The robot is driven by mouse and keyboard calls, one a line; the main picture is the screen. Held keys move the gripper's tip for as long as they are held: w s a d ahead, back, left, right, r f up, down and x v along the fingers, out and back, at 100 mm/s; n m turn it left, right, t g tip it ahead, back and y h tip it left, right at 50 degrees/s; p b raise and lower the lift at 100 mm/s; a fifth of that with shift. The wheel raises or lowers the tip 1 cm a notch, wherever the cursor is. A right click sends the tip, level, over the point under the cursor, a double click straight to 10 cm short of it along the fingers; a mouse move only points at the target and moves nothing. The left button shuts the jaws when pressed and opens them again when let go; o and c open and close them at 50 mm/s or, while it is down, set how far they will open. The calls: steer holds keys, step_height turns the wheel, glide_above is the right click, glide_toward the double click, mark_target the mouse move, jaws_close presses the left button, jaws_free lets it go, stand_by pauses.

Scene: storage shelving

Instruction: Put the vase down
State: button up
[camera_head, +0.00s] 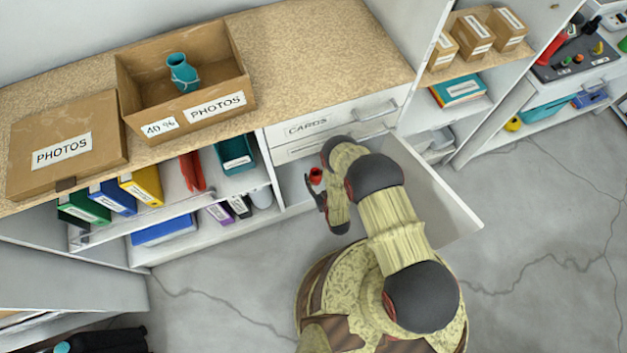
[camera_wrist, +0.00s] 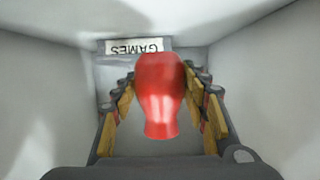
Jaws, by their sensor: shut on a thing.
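A glossy red vase (camera_wrist: 160,95) is between the two fingers of my gripper (camera_wrist: 160,82) in the wrist view. The gripper is shut on it. In the head view, the red vase (camera_head: 316,176) shows small beside my dark gripper (camera_head: 315,190), at the open lower compartment under the counter. Pale walls surround the vase on several sides in the wrist view. Whether the vase touches a surface below cannot be told. A teal vase (camera_head: 182,73) stands in an open cardboard box on the counter.
The open cardboard box (camera_head: 188,108) and a closed PHOTOS box (camera_head: 65,145) sit on the counter (camera_head: 310,50); its right part is clear. A white open door or drawer panel (camera_head: 435,185) stands right of my arm.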

steer(key=shift+w+a+f+b, duration=0.25)
steer(key=shift+w+f+b, duration=0.25)
steer(key=shift+w+f, duration=0.7)
steer(key=shift+w+f+b, duration=0.1)
steer(key=shift+f+b, duration=0.7)
steer(key=shift+f, duration=0.95)
steer(key=shift+f, duration=0.15)
steer(key=o, duration=1.4)
steer(key=shift+r, duration=0.2)
